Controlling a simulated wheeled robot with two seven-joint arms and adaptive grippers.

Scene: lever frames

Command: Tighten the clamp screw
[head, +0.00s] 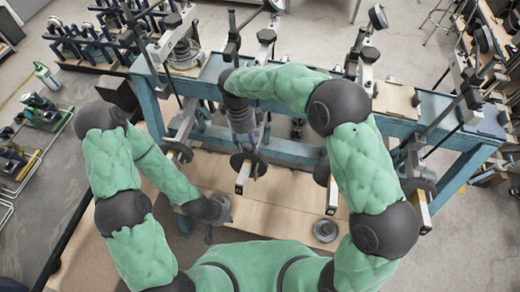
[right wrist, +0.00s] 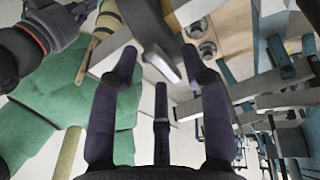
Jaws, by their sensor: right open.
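A blue bench frame (head: 290,145) carries several upright clamps (head: 264,42) along its top. Several bars with pale ends and dark round discs stick out from its near side. My right gripper (head: 247,160) reaches over the bench edge at the bar with a pale end (head: 243,178). In the right wrist view its dark fingers (right wrist: 160,75) are spread, with a dark bar with a pale end (right wrist: 160,62) showing between them; contact cannot be told. My left gripper (head: 211,234) hangs low at left, small and dark; its finger opening is unclear. I cannot tell which part is the clamp screw.
Another pale-ended bar (head: 333,194) sticks out to the right of my right gripper. Round metal pieces (head: 326,230) sit on the wooden board (head: 280,200) below. A rack of dark tools (head: 90,42) stands at back left.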

